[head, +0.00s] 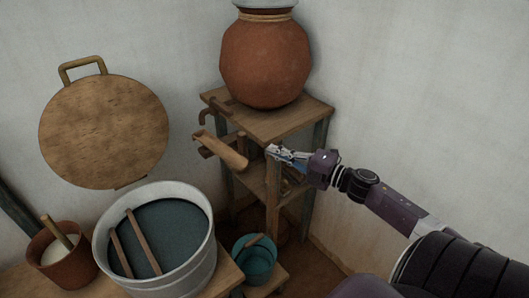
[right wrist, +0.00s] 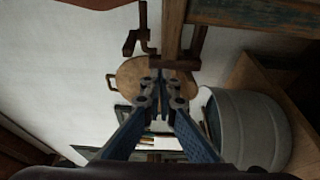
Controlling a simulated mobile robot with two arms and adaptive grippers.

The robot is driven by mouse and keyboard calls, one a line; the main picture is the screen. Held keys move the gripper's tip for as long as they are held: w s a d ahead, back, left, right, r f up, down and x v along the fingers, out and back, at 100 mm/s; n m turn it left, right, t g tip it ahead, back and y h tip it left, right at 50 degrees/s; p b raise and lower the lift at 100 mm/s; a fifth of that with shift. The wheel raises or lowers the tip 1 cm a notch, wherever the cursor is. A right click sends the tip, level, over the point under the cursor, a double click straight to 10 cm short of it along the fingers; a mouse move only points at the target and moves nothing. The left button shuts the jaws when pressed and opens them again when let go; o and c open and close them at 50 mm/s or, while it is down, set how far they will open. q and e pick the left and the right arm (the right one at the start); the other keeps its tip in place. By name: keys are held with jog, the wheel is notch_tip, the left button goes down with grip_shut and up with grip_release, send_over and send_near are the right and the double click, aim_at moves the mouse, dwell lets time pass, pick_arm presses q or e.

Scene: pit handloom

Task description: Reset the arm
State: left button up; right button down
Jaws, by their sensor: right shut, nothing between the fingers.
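My right arm (head: 395,205) reaches in from the lower right of the head view. Its gripper (head: 272,151) points left, in front of the wooden stand (head: 262,122). In the right wrist view the two fingers (right wrist: 160,80) meet at the tips, shut with nothing between them. A wooden trough (head: 222,152) sticks out from the stand, just left of the fingertips, with a gap between in the picture. My left gripper is not in view.
A large clay pot (head: 266,60) stands on top of the stand. A metal tub (head: 203,262) of dark liquid, a small clay pot (head: 72,275) and a teal bucket (head: 254,267) are lower left. A round wooden board (head: 103,135) hangs on the wall. The right side is bare wall.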

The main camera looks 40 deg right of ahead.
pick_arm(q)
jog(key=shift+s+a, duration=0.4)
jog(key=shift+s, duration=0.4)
pick_arm(e)
jog(key=shift+d, duration=0.15)
jog(key=shift+f, duration=0.1)
